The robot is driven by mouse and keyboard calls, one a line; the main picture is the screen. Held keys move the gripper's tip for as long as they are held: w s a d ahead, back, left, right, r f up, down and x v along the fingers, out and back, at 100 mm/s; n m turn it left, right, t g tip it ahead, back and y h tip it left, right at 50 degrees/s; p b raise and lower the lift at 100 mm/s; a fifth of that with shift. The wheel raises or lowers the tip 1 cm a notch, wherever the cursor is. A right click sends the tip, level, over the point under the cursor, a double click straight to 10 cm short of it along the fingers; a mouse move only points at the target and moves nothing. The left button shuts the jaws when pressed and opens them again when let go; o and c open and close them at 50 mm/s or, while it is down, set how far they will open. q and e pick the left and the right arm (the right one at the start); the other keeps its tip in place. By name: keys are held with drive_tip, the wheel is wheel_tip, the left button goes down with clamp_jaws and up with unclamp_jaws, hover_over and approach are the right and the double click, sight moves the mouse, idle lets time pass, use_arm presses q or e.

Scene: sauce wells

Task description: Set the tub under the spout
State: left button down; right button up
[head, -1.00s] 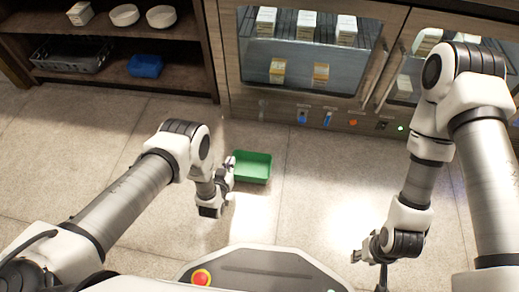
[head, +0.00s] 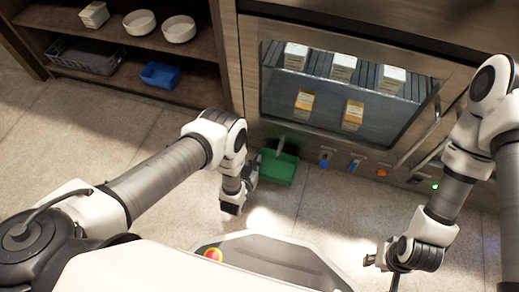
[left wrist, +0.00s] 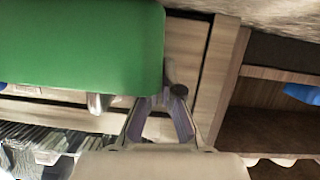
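The green tub (head: 279,170) is off in front of the cabinet's lower panel in the head view. It fills the upper left of the left wrist view (left wrist: 80,45). My left gripper (head: 254,172) is at the tub's left side, and its fingers (left wrist: 168,90) close on the tub's edge; one fingertip is partly hidden by the tub. A grey nozzle (left wrist: 98,102) shows beside the tub in the left wrist view. My right gripper (head: 370,261) is away at the lower right, touching nothing visible.
The cabinet has a glass window (head: 345,85) with several cartons behind it. Blue fittings (head: 325,158) and a red one (head: 382,172) line its lower panel. A shelf at the left holds white bowls (head: 179,29), a blue tub (head: 160,75) and a grey basket (head: 87,56). Floor at left is clear.

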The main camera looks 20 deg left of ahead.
use_arm(q)
drive_tip(key=shift+s+f, duration=0.1)
drive_tip(key=shift+f, duration=0.3)
drive_tip(key=shift+s+r, duration=0.1)
drive_tip(key=shift+r, duration=0.15)
drive_tip(key=shift+f+b, duration=0.35)
drive_tip(key=shift+f, duration=0.25)
use_arm(e)
drive_tip(key=shift+s+f, duration=0.1)
drive_tip(key=shift+f, duration=0.5)
use_arm(q)
drive_tip(key=c, duration=1.3)
unclamp_jaws()
drive_tip(key=shift+r, duration=0.15)
use_arm(e)
drive_tip(key=shift+r, duration=0.1)
